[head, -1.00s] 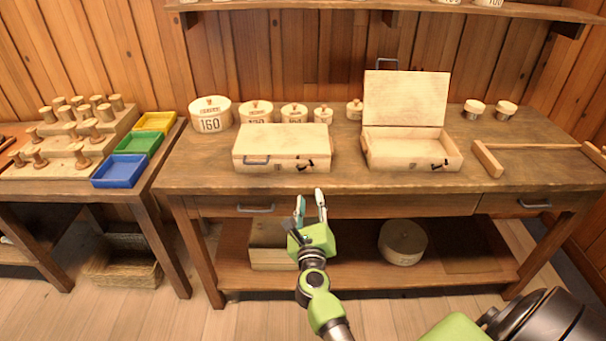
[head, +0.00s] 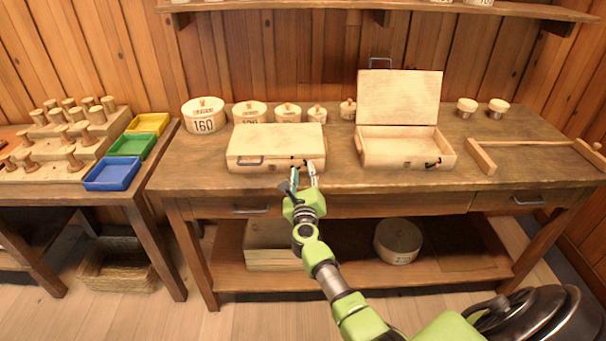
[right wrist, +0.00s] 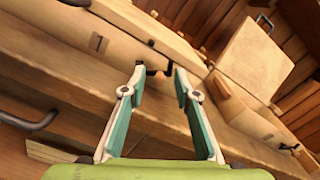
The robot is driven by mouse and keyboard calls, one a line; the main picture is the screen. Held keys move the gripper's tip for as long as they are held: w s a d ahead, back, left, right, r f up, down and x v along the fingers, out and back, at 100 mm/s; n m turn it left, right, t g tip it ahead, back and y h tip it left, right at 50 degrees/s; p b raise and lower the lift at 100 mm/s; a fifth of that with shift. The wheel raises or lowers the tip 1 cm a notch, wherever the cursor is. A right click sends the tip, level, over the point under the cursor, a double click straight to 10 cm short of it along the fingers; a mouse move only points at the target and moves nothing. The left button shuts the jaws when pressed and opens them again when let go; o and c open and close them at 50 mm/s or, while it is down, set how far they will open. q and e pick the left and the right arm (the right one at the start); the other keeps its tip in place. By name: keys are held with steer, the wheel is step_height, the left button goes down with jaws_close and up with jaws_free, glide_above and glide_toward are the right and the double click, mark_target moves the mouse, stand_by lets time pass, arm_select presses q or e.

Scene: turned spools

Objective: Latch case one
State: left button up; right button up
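Case one (head: 262,142), a pale wooden case with its lid down, lies on the workbench left of the open case. Its front, marked 1, also shows in the right wrist view (right wrist: 120,46), with a small dark latch (right wrist: 151,71) near its right end. My right gripper (head: 304,170) is at the right part of the case's front. In the right wrist view my right gripper (right wrist: 160,72) is open, its fingertips apart on either side of the latch area. I cannot tell if they touch it. The latch's exact position is unclear. My left gripper is not in view.
An open case (head: 395,151) with its lid raised stands to the right on the workbench (head: 350,182). Several round lidded boxes (head: 205,117) stand behind case one. A wooden bar frame (head: 530,142) lies at the right. A drawer handle (head: 251,209) sits below the bench edge.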

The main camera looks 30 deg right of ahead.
mark_target(296, 158)
jaws_close()
steer(key=shift+a+r+n+p, duration=0.1)
steer(key=shift+r+n+p, duration=0.2)
steer(key=shift+n+p, duration=0.4)
steer(key=shift+a+r+n+p, duration=0.1)
steer(key=shift+r+n+p, duration=0.15)
steer(key=shift+n+p, duration=0.45)
steer(key=n+p, duration=0.1)
steer(key=n, duration=0.1)
steer(key=n+p, duration=0.1)
steer(key=n, duration=0.1)
steer(key=shift+w+a+r, duration=0.15)
steer(key=shift+r, duration=0.25)
steer(key=n, duration=0.1)
steer(key=n+p, duration=0.1)
steer(key=n, duration=0.1)
steer(key=shift+w+a+r+p, duration=0.2)
steer(key=shift+a+r+p, duration=0.05)
steer(key=shift+a+p, duration=0.1)
steer(key=shift+w+a+n+p, duration=0.1)
steer(key=shift+n+p, duration=0.15)
steer(key=shift+n, duration=0.4)
steer(key=shift+w+a+n+p, duration=0.1)
steer(key=shift+n+p, duration=0.1)
steer(key=shift+n, duration=0.45)
